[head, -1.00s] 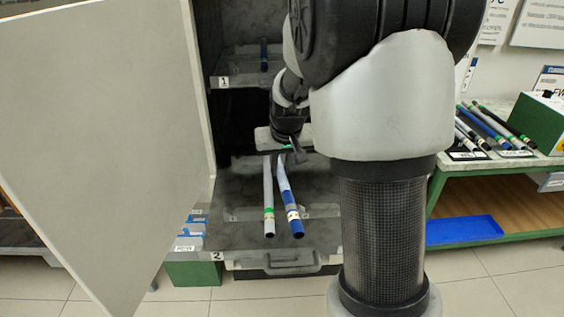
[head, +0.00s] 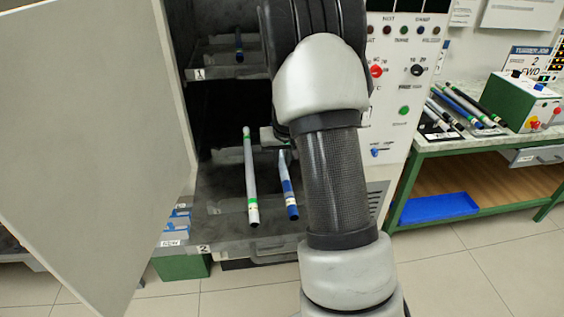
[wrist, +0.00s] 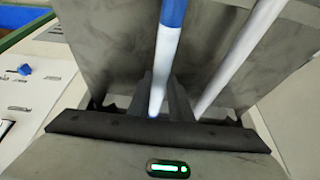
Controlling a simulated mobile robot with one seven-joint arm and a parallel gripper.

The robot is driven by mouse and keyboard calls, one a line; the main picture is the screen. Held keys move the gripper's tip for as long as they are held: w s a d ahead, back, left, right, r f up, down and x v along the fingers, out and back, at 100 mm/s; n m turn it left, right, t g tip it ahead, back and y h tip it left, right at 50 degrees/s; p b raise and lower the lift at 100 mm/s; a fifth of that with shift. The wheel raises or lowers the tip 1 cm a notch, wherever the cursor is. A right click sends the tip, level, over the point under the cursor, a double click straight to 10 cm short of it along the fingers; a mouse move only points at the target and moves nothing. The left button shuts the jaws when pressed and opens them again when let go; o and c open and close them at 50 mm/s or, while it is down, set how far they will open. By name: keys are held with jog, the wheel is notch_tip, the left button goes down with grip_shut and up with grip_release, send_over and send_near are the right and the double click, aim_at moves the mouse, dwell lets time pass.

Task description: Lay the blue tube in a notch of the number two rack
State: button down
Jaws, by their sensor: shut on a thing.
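The blue tube (head: 290,198) has a pale grey part towards my gripper and pale bands near its front end. In the wrist view my gripper (wrist: 163,92) is shut around the pale part of this tube (wrist: 173,14). In the head view my arm hides most of the gripper. The number two rack (head: 232,242) is the low grey tray with the "2" tag at its front left. The blue tube is over this rack; I cannot tell whether it touches it, and no notch shows clearly.
A grey tube with a green band (head: 250,180) lies left of the blue one, apart from it. The number one rack (head: 215,72) above holds a dark blue tube. A big open door panel (head: 90,130) stands left. More tubes lie on the bench (head: 470,110) at right.

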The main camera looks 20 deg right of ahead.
jog(key=shift+f, duration=0.25)
jog(key=shift+f, duration=0.15)
jog(key=shift+f, duration=0.15)
jog(key=c, duration=1.6)
grip_release()
